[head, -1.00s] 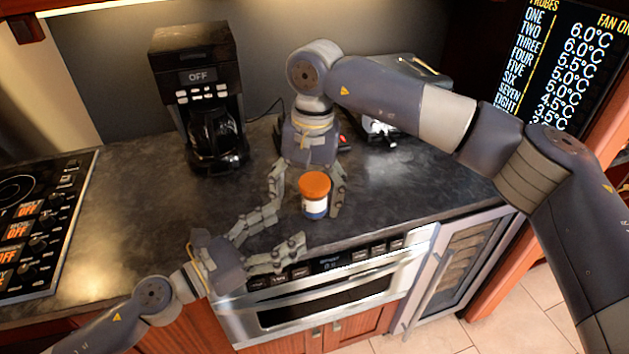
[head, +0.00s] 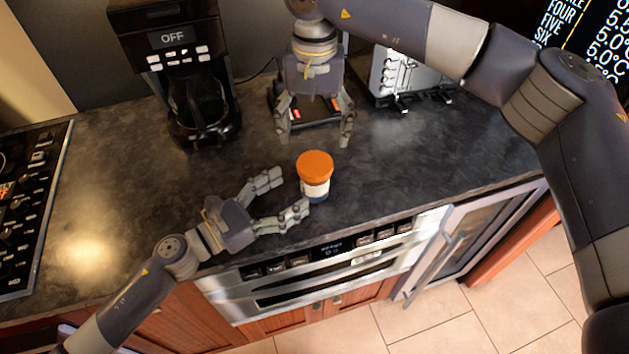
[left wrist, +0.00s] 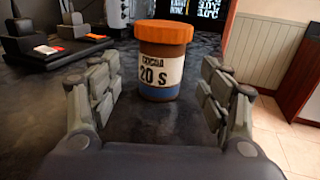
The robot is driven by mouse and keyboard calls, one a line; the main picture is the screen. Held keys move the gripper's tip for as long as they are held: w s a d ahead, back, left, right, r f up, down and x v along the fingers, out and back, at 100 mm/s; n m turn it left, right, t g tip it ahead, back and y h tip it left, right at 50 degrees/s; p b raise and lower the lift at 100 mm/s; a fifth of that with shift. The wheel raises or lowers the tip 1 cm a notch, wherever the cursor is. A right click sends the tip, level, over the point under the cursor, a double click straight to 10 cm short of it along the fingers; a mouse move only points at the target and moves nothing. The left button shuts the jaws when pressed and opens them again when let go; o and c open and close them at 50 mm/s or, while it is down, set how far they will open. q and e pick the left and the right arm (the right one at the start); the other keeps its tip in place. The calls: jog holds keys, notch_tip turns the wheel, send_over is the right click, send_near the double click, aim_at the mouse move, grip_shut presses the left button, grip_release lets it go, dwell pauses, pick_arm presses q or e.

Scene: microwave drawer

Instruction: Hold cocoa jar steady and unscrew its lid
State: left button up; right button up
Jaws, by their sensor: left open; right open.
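The cocoa jar (head: 316,190) stands upright on the dark counter, with its orange lid (head: 315,165) on top. In the left wrist view the jar (left wrist: 160,72) shows a "COCOA 20 S" label and a blue base, with the orange lid (left wrist: 163,31) on it. My left gripper (head: 294,193) is open, just left of the jar, fingers pointing at it. In the left wrist view its fingers (left wrist: 160,100) are spread to either side, with the jar ahead between them, not touching. My right gripper (head: 314,143) is open and empty, above and behind the jar, pointing down.
A coffee maker (head: 172,70) stands at the back left and a toaster (head: 405,75) at the back right. A dark device (head: 315,110) lies behind the right gripper. A stovetop (head: 32,205) is at left. The counter's front edge, above the microwave drawer (head: 330,272), is close to the jar.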

aim_at(304, 185)
pick_arm(q)
jog(key=x, duration=0.7)
jog(key=shift+w+d+f, duration=0.15)
jog(key=shift+d+f, duration=0.05)
jog(key=shift+d, duration=0.1)
pick_arm(e)
jog(key=shift+r, duration=0.1)
